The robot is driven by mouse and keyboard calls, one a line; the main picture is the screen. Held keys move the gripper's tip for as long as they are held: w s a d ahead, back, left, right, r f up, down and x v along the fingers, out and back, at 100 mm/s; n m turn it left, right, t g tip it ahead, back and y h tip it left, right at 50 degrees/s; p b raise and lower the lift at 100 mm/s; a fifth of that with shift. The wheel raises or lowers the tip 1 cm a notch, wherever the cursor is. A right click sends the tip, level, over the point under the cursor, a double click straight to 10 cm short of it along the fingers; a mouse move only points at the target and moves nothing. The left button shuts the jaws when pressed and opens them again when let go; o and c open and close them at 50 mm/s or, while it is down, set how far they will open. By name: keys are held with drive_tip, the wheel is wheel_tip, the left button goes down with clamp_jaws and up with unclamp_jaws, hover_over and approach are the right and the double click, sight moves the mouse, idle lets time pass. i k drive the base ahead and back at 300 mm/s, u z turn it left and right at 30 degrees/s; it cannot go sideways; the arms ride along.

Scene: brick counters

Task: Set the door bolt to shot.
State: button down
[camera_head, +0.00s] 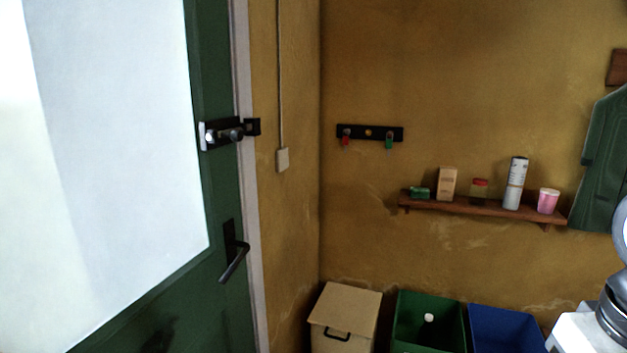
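The door bolt (222,132) is a black fitting with a pale metal end at its left, mounted near the edge of the green door (210,60). Its black keeper (252,127) sits to the right, on the door frame. The bolt's dark bar lies level and points at the keeper; at this size I cannot tell whether its tip is inside. The door appears closed against its frame. A dark lever handle (234,255) is below the bolt and tilts down to the left. My gripper is out of view; only part of my arm shows at the lower right edge.
A wooden shelf (480,208) with several small items and a key rack (370,132) are on the ochre wall. Below stand a lidded beige bin (345,307), a green bin (428,315) and a blue bin (505,325). A green garment (604,165) hangs at right.

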sight(235, 135)
drive_tip(key=z, duration=1.15)
drive_tip(key=k, duration=1.05)
drive_tip(key=u, duration=1.25)
drive_tip(key=i, duration=1)
